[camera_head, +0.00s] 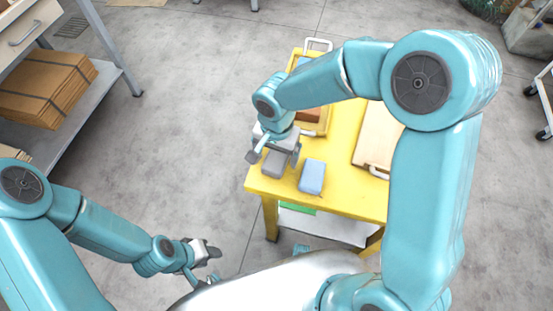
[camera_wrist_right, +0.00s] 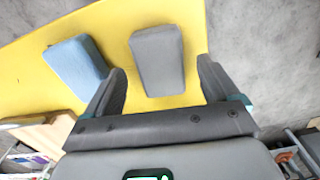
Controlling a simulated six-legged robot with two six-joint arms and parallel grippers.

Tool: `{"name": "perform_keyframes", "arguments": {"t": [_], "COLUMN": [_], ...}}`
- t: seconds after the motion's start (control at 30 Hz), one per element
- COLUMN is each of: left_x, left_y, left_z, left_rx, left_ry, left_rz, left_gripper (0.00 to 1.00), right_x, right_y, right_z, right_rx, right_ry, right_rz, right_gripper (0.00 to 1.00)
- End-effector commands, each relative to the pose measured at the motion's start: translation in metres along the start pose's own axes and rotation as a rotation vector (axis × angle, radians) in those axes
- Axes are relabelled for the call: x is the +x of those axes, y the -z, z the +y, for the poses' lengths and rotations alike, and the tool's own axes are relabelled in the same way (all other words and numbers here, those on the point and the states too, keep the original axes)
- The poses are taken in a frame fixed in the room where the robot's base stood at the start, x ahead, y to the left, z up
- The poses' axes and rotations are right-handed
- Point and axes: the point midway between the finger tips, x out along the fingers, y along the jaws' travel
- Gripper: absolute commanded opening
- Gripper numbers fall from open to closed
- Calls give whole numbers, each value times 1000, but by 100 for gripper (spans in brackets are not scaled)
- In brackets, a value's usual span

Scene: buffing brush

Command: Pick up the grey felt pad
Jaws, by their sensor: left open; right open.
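The grey felt pad (camera_head: 275,164) lies flat near the left front corner of the yellow table (camera_head: 341,203). In the right wrist view the grey pad (camera_wrist_right: 158,60) sits just beyond and between the open fingers of my right gripper (camera_wrist_right: 160,88), with nothing held. In the head view my right gripper (camera_head: 272,155) is over the pad's far part and hides some of it. My left gripper (camera_head: 207,253) is open and empty, low over the floor, well away from the table.
A light blue block (camera_head: 312,176) lies just right of the grey pad; it also shows in the right wrist view (camera_wrist_right: 75,68). A yellow tray (camera_head: 323,125) with a brown item stands behind. A tan board (camera_head: 377,140) lies at the right. Bare tabletop separates them.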

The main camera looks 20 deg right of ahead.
Motion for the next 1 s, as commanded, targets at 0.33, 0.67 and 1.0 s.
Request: {"name": "perform_keyframes", "arguments": {"t": [0.33,0.67,1.0], "left_x": [1,1,-2], "left_y": [0,0,0], "left_z": [0,0,1], "left_rx": [0,0,0], "left_ry": [0,0,0], "left_rz": [0,0,0], "left_gripper": [43,43,43], "right_x": [9,8,-11], "right_y": [1,1,1], "right_z": [-1,-1,-1], "right_rx": [0,0,-1], "right_ry": [2,2,3], "right_rz": [0,0,3], "right_gripper": [82,28,28]}}
